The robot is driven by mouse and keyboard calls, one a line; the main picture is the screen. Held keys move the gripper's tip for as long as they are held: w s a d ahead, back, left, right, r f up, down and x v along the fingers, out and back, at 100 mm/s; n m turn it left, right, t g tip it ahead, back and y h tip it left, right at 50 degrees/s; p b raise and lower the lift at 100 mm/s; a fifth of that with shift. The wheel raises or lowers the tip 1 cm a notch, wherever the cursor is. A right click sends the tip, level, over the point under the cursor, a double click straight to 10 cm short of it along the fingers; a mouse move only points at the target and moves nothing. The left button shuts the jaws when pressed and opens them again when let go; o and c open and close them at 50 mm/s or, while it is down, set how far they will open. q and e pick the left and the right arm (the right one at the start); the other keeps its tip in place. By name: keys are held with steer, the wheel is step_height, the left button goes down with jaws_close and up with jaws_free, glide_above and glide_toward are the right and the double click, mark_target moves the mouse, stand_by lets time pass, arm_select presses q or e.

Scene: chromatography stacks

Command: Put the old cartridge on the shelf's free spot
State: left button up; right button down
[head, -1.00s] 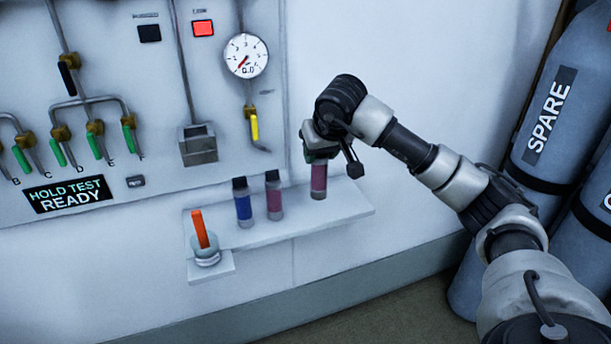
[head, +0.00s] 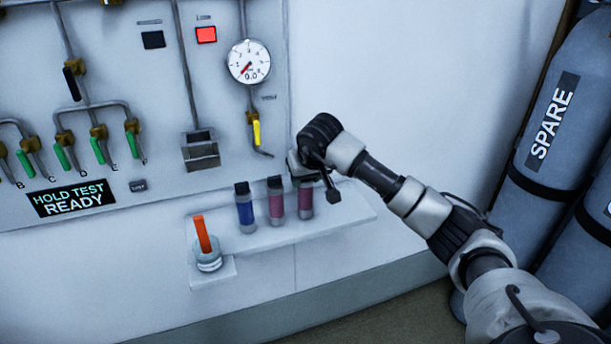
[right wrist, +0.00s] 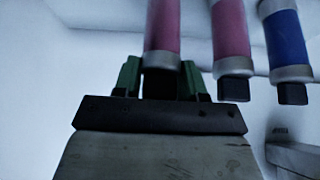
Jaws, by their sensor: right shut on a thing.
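My right gripper (head: 304,178) is shut on a pink cartridge (head: 305,203) near its dark top. The cartridge is upright over the shelf (head: 345,213), its base about level with those beside it; I cannot tell whether it touches. In the right wrist view the green fingertips (right wrist: 160,84) flank its dark end, below its pink body (right wrist: 163,30). A second pink cartridge (head: 275,204) stands close on its left, with a narrow gap, and a blue cartridge (head: 245,210) further left. Both show in the wrist view, pink (right wrist: 231,35) and blue (right wrist: 286,42). My left gripper is not in view.
The shelf is bare to the right of the held cartridge. A small cup (head: 208,262) with an orange stick (head: 202,233) stands at the lower left. The panel has a grey open-topped holder (head: 200,152), a gauge (head: 249,62) and a yellow-handled valve (head: 256,132).

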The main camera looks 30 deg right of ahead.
steer(key=shift+f, duration=0.1)
steer(key=c, duration=0.6)
jaws_free()
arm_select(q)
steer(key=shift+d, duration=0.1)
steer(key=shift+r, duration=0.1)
arm_select(e)
steer(key=shift+s+r, duration=0.1)
steer(key=shift+r, duration=0.25)
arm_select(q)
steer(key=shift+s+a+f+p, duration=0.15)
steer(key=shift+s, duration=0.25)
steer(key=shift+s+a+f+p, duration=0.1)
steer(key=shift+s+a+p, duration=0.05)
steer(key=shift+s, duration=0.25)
arm_select(e)
steer(key=v, duration=1.1)
steer(key=shift+s+r, duration=0.2)
steer(key=shift+r, duration=0.05)
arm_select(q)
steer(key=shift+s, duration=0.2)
